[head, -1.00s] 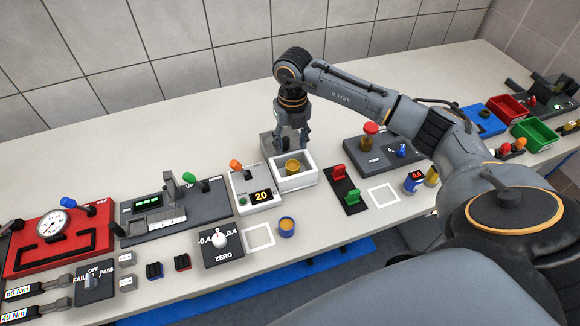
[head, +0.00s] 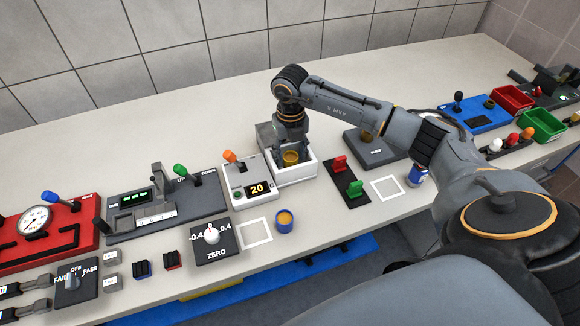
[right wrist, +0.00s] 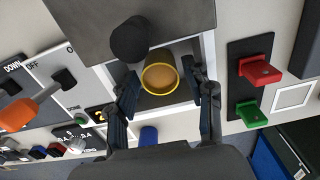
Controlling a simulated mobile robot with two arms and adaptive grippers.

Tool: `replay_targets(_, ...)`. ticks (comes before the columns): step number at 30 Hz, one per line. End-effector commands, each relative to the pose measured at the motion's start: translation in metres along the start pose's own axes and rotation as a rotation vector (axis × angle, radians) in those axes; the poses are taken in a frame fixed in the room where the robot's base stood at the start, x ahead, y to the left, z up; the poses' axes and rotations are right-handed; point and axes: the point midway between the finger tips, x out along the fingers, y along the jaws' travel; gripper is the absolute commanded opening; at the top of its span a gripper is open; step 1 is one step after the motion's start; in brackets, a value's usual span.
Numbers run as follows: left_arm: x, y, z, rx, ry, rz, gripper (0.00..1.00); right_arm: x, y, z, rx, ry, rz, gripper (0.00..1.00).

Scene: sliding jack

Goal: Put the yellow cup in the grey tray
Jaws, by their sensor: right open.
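The yellow cup (head: 290,158) stands in a white-walled box (head: 296,178) near the middle of the bench. In the right wrist view the cup (right wrist: 160,78) shows from above, with a yellow rim and a tan inside. My right gripper (head: 291,148) is low over the box and points down. Its open fingers (right wrist: 167,92) are on both sides of the cup, with a gap on the right; contact on the left is unclear. I cannot tell which thing is the grey tray. My left gripper is not in view.
A grey block (right wrist: 85,30) with a black cylinder (right wrist: 129,38) adjoins the box. A blue cup (head: 285,222) stands in front, beside a white square outline (head: 254,234).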

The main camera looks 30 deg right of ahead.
Motion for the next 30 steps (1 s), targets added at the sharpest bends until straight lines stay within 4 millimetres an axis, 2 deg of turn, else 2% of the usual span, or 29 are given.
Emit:
replay_targets(7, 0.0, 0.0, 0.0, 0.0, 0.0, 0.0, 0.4, 0.0, 0.0, 0.0, 0.0, 0.0, 0.0, 0.5)
replay_targets(12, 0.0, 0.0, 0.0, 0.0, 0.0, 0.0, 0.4, 0.0, 0.0, 0.0, 0.0, 0.0, 0.0, 0.15)
replay_targets(14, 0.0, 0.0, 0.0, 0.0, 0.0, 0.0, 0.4, 0.0, 0.0, 0.0, 0.0, 0.0, 0.0, 0.03)
replay_targets(15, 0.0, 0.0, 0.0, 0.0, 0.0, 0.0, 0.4, 0.0, 0.0, 0.0, 0.0, 0.0, 0.0, 0.0)
replay_targets(20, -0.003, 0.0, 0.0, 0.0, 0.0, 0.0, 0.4, -0.003, 0.0, 0.0, 0.0, -0.001, 0.0, 0.0)
replay_targets(30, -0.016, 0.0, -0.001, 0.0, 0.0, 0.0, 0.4, -0.024, 0.0, 0.0, 0.0, -0.001, 0.001, 0.0)
